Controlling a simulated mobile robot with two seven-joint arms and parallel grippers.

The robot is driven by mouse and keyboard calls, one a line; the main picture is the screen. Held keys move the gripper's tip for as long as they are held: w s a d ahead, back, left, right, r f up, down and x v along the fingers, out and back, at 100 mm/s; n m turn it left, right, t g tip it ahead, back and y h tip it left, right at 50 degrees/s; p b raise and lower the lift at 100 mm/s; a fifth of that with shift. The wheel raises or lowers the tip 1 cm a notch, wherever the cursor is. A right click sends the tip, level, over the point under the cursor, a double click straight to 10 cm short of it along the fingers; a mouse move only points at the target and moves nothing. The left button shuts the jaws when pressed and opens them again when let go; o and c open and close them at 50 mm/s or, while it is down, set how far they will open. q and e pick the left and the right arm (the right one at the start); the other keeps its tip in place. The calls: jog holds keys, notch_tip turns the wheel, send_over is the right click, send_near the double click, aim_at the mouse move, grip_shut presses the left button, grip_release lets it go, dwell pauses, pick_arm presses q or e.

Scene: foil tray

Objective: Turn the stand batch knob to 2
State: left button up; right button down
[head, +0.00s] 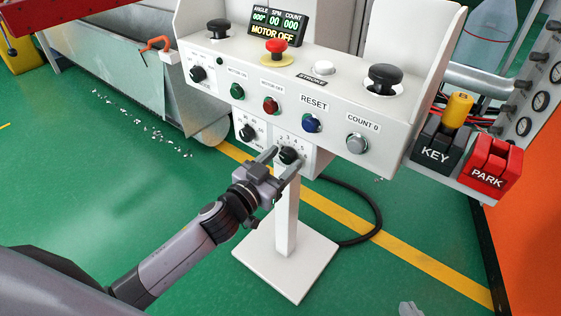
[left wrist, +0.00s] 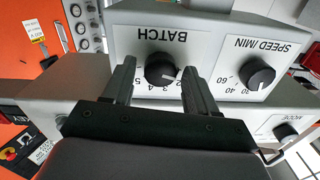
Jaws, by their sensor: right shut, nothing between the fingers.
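The black batch knob (head: 289,155) is on a white panel low on the control stand. In the left wrist view the knob (left wrist: 161,70) appears under an upside-down BATCH label. Its white mark points to the picture's lower right, near the 3 and 2; the exact number is hard to tell. My left gripper (head: 282,161) is open, with one finger (left wrist: 122,80) on each side of the knob. Gaps show beside the knob, so it is not gripped. The right finger hides part of the scale. My right gripper (head: 410,309) barely shows at the bottom edge.
The speed knob (left wrist: 261,76) is close beside the batch panel. Above are several buttons, including blue RESET (head: 312,123) and a red emergency button (head: 276,46). The stand's post rises from a white base plate (head: 285,262). KEY (head: 437,150) and PARK (head: 490,168) blocks are at right.

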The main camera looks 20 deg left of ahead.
pick_arm(q)
jog(key=c, duration=0.8)
jog(key=shift+o, duration=0.2)
jog(key=shift+m, duration=0.3)
pick_arm(e)
jog(key=shift+r, duration=0.1)
pick_arm(q)
jog(key=shift+m+p, duration=0.3)
jog(key=shift+m, duration=0.6)
jog(key=m, duration=0.2)
jog(key=shift+m, duration=0.6)
pick_arm(e)
jog(key=shift+s+d+f, duration=0.15)
jog(key=shift+d+f, duration=0.2)
jog(key=shift+d, duration=0.05)
